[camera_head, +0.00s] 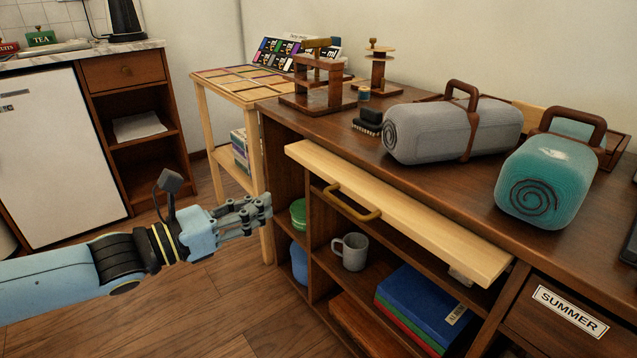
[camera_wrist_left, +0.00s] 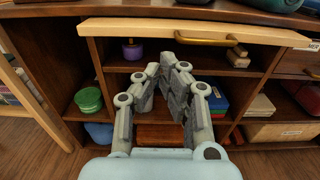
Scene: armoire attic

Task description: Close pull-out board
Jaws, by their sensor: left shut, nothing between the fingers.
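The pull-out board (camera_head: 400,210) is a pale wooden slab under the top of the dark desk. It juts out past the desk front, with a brass handle (camera_head: 350,203) on its front edge. In the left wrist view the board (camera_wrist_left: 130,29) spans the upper part, with its handle (camera_wrist_left: 208,41) right of centre. My left gripper (camera_head: 266,204) is shut and empty, in front of the desk, left of the board's left end and apart from it. In the left wrist view its fingers (camera_wrist_left: 168,62) point toward the shelves below the board. My right gripper is not in view.
Below the board, shelves hold a grey mug (camera_head: 350,251), blue and red binders (camera_head: 425,305) and a green container (camera_head: 298,213). Rolled blankets (camera_head: 440,130) lie on the desktop. A drawer labelled SUMMER (camera_head: 560,312) is at right. Open floor (camera_head: 190,315) lies around my left arm.

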